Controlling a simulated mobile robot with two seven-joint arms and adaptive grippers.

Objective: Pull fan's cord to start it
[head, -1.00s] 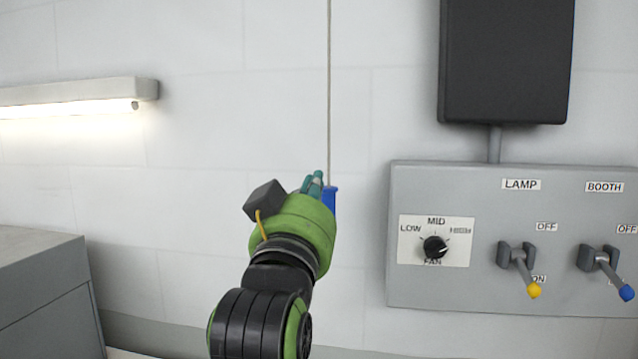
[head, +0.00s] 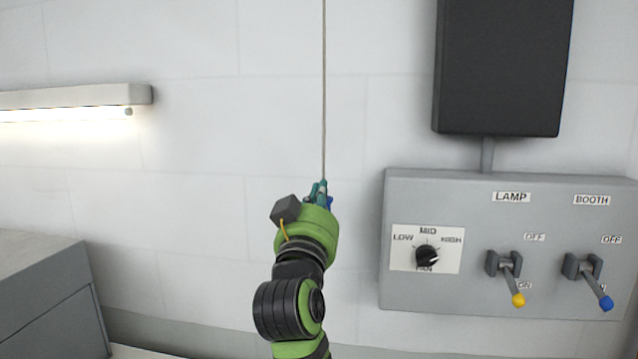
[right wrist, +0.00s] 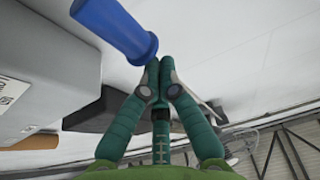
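The fan's cord (head: 324,90) hangs as a thin, straight, near-vertical line in the head view and runs down to my right gripper's fingertips. A blue handle (right wrist: 115,28) hangs at its lower end; in the head view only a sliver of the handle (head: 331,203) shows, behind the green fingers. My right gripper (head: 319,187) is at the cord, just above the handle. In the right wrist view its fingertips (right wrist: 160,68) are closed together beside the handle's flared end, with the cord apparently pinched between them. My left gripper is out of view.
A grey panel (head: 480,285) on the wall at right carries a fan knob (head: 427,257), a yellow-tipped lamp lever (head: 512,280) and a blue-tipped booth lever (head: 590,280). A black box (head: 505,65) is above. A lit lamp (head: 75,100) and grey cabinet (head: 40,300) are at left.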

